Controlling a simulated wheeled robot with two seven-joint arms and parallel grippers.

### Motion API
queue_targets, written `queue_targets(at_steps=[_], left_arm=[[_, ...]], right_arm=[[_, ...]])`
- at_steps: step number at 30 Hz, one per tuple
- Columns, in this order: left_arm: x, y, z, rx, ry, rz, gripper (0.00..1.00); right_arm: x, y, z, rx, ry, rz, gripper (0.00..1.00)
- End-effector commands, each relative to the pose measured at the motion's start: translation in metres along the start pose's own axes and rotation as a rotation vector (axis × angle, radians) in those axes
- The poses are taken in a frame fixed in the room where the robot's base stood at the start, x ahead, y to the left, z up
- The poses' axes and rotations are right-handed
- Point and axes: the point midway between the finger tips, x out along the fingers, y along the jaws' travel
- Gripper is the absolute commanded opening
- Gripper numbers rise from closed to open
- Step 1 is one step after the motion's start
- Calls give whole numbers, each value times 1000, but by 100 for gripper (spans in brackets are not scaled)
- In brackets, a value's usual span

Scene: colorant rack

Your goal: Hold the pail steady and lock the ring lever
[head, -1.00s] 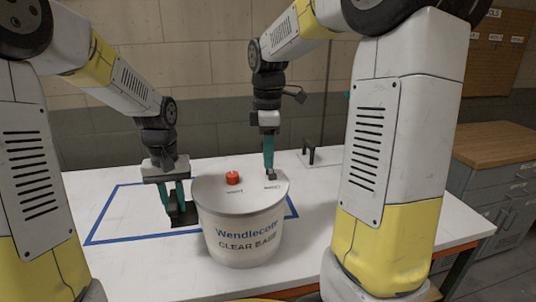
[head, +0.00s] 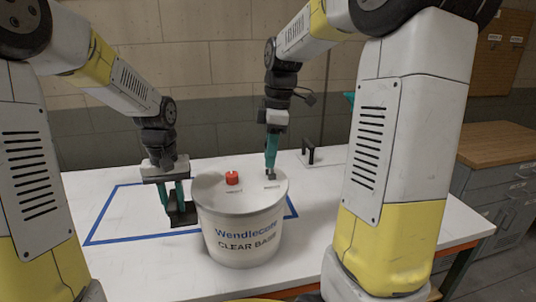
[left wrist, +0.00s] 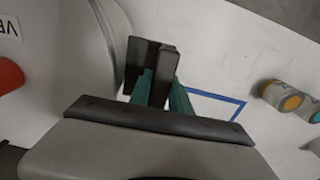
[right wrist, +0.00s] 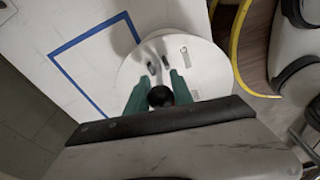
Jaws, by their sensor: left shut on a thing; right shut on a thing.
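The white pail (head: 240,238), lettered "Wendlecote CLEAR BASE", stands upright on the table; its white lid (head: 215,198) carries a red cap (head: 232,178). My left gripper (head: 182,212) is shut on a dark block (left wrist: 150,65) beside the pail's left side. Whether the block joins the pail is unclear. My right gripper (head: 271,174) points down at the lid's right rear edge and is shut on a small dark part. In the right wrist view a round black knob (right wrist: 160,96) shows between its teal fingers. I cannot make out the ring lever clearly; the fingers cover that spot.
A blue taped outline (head: 105,220) marks the white table around the pail's left. A small black bracket (head: 311,155) stands behind right. Colorant cans (left wrist: 285,97) show in the left wrist view. A wooden-topped cabinet (head: 497,145) stands at right. The table's left part is clear.

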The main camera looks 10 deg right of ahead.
Motion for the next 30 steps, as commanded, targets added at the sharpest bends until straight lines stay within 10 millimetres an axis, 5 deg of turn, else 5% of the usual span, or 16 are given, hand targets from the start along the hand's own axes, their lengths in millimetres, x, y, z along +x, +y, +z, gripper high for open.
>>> queue_targets(at_steps=[18,30], left_arm=[[0,-1,0,-1,-1,-1,0],[0,-2,0,-1,-1,-2,0]], right_arm=[[4,7,32,21,460,-88,0],[7,8,39,21,593,-113,0]])
